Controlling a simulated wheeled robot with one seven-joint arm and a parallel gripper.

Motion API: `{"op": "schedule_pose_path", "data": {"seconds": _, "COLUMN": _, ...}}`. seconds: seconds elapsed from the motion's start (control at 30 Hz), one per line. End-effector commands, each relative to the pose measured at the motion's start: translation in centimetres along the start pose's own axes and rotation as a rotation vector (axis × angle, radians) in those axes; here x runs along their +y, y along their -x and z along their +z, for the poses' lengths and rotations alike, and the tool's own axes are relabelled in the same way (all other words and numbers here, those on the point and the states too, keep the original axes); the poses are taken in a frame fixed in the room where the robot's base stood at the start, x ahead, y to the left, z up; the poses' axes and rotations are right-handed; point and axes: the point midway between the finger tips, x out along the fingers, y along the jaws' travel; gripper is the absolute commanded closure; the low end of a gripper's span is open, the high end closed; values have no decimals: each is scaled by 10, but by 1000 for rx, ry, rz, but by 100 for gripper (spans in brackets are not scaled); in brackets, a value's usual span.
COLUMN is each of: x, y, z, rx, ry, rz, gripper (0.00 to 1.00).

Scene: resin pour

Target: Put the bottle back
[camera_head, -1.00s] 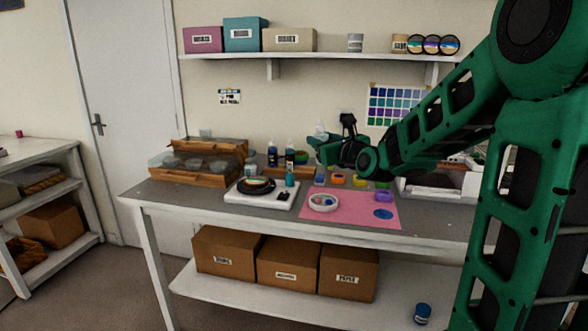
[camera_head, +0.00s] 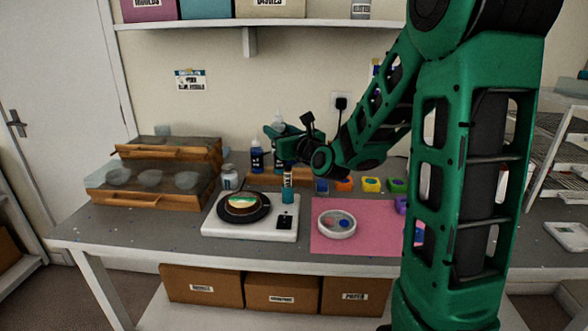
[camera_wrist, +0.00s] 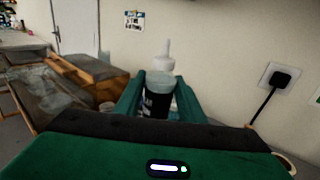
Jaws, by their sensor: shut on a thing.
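My gripper (camera_head: 274,134) is shut on a bottle with a dark body (camera_wrist: 157,103) and a white nozzle (camera_wrist: 163,58). The bottle looks about upright between the fingers in the wrist view. In the head view its pale nozzle (camera_head: 278,118) rises above my gripper, and my gripper hides most of its body. A dark blue bottle (camera_head: 257,158) stands just left of my gripper. A low wooden holder (camera_head: 262,179) lies below at the back of the table. I cannot tell whether the held bottle touches it.
A white scale (camera_head: 225,226) carries a black turntable with a round mould. A teal bottle (camera_head: 288,188) is at its back edge. A pink mat (camera_head: 350,240) holds a white dish (camera_head: 337,224). Several coloured cups stand behind it. Wooden-framed clear cases (camera_head: 150,195) are at left.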

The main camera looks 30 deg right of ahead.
Motion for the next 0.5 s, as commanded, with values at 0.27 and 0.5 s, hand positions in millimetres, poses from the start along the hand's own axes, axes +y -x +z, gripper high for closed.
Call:
{"op": "schedule_pose_path", "data": {"seconds": 0.27, "x": -21, "y": -5, "z": -19, "rx": 0, "ry": -7, "rz": -8, "gripper": 80}}
{"op": "schedule_pose_path", "data": {"seconds": 0.5, "x": -66, "y": -14, "z": -43, "rx": 0, "ry": -7, "rz": -15, "gripper": 80}}
